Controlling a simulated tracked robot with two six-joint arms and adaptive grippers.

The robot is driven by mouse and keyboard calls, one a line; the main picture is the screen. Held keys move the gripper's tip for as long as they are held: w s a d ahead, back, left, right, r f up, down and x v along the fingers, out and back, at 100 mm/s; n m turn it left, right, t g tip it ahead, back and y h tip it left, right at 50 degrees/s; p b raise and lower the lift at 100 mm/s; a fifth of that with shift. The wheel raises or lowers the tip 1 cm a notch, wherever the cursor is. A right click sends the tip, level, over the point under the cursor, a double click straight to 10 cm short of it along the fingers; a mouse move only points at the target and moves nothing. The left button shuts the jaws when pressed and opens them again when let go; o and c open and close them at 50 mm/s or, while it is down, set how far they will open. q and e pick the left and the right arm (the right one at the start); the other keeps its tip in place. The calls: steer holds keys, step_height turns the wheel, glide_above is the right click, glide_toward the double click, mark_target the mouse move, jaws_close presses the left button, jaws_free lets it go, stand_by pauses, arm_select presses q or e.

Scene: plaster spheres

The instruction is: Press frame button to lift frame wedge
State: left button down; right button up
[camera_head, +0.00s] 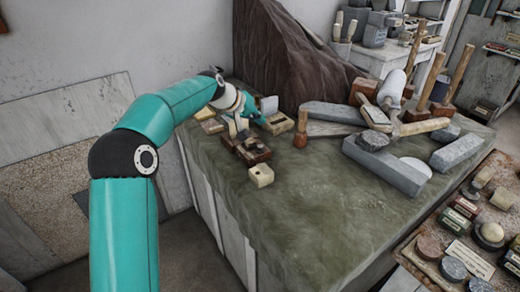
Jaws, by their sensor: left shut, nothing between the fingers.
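My left arm comes in from the left, and its gripper (240,131) is over the near left part of the worktop. It is shut with nothing in it, and its tips are just above a small brown wooden piece with pale parts (250,149), which may be the frame. I cannot tell whether they touch. The button and the wedge are too small to pick out. A pale cream block (260,175) with a dark spot lies just in front of the brown piece. My right gripper is not in view.
The green-grey worktop (300,215) is clear in front. A large dark rock-like mass (290,60) stands behind the gripper. A tray of small pots and boxes (470,225) is at the lower right.

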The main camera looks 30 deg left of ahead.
mark_target(259, 147)
arm_select(q)
steer(key=shift+f+b, duration=2.55)
steer(key=shift+f, duration=0.95)
steer(key=shift+f, duration=0.1)
steer(key=shift+f+b, duration=0.2)
steer(key=shift+b, duration=0.2)
steer(key=shift+f+b, duration=0.45)
steer(key=shift+f, duration=0.2)
steer(key=shift+r, duration=0.1)
steer(key=shift+r+p, duration=0.9)
steer(key=shift+r, duration=0.05)
